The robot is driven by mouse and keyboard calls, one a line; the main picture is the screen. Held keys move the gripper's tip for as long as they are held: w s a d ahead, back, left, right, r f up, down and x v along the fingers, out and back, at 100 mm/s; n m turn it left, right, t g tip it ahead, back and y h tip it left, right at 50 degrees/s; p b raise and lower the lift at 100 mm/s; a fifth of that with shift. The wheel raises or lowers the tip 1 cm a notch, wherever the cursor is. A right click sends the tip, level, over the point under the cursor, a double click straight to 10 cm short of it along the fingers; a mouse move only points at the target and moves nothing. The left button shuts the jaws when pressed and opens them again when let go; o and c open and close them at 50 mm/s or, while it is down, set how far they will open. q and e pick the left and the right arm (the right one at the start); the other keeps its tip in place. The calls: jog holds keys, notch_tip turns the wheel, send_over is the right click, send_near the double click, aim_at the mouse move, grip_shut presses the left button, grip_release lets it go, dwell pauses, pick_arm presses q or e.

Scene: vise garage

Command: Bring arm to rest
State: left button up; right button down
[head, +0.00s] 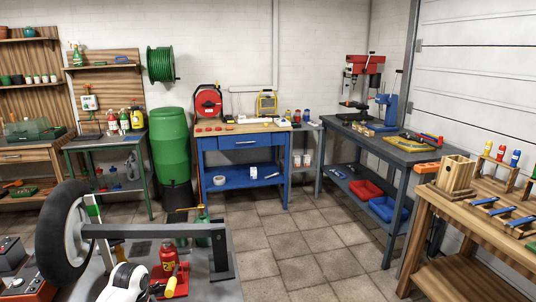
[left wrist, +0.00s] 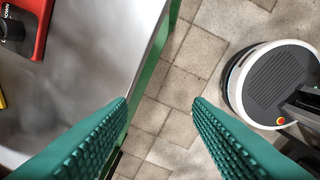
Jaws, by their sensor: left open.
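My left gripper (left wrist: 160,104) shows in the left wrist view as two green ridged fingers, wide apart with nothing between them. Below them are the edge of a grey-topped bench (left wrist: 95,55) with a green frame and the tiled floor. The fingers point down past the bench edge. In the head view, a white and black part at the bottom left, over the near bench, looks like my left arm; its fingers do not show there. My right gripper is in neither view.
In the head view, a wheel (head: 65,235) on a stand and a red bottle (head: 169,258) occupy the near bench. The floor (head: 290,240) in the middle is clear.

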pick_arm(q)
jog(key=s+d+f+n+t, duration=0.1)
jog(key=s+d+f+n, duration=0.15)
jog(key=s+d, duration=0.4)
jog(key=s+d+f+n+t, duration=0.1)
jog(key=s+d+f, duration=0.25)
jog(key=s, duration=0.65)
jog(key=s+d+r+n+t, duration=0.1)
jog(key=s+r+n, duration=0.2)
jog(key=s, duration=0.4)
jog(key=s+r+n, duration=0.2)
jog(key=s+r, duration=0.1)
jog(key=s, duration=0.5)
notch_tip(320, 180, down, 23)
jog(key=g, duration=0.1)
jog(key=s+a+f+g, duration=0.1)
jog(key=s+a+f, duration=0.1)
jog(key=s+f, duration=1.5)
jog(key=shift+s+a+f, duration=0.2)
jog(key=shift+a+f, duration=0.2)
jog(key=shift+f, duration=0.5)
